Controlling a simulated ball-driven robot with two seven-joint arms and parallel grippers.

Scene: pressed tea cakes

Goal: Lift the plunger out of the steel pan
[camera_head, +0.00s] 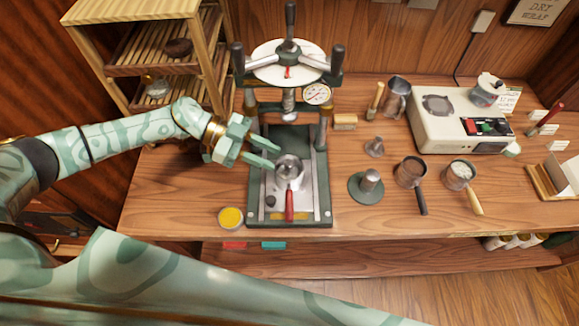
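A steel pan (289,184) with a red handle (289,206) stands on the bed of the press (311,199), its handle toward the front. A round, shiny steel piece (288,163) shows at the pan's top; it looks like the plunger, but I cannot tell clearly where it ends and the pan begins. My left gripper (276,158) reaches in from the left. Its two green fingers are apart with nothing between them, and their tips are just left of the steel piece. I cannot tell whether they touch it. My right gripper is out of view.
The press screw (289,102) hangs behind the pan, between two posts. A yellow-filled tin (231,217) stands left of the press. Right are a tamper-like piece (370,181), a dark-handled pan (410,171) and a wooden-handled pan (459,173). A shelf rack (124,71) stands back left.

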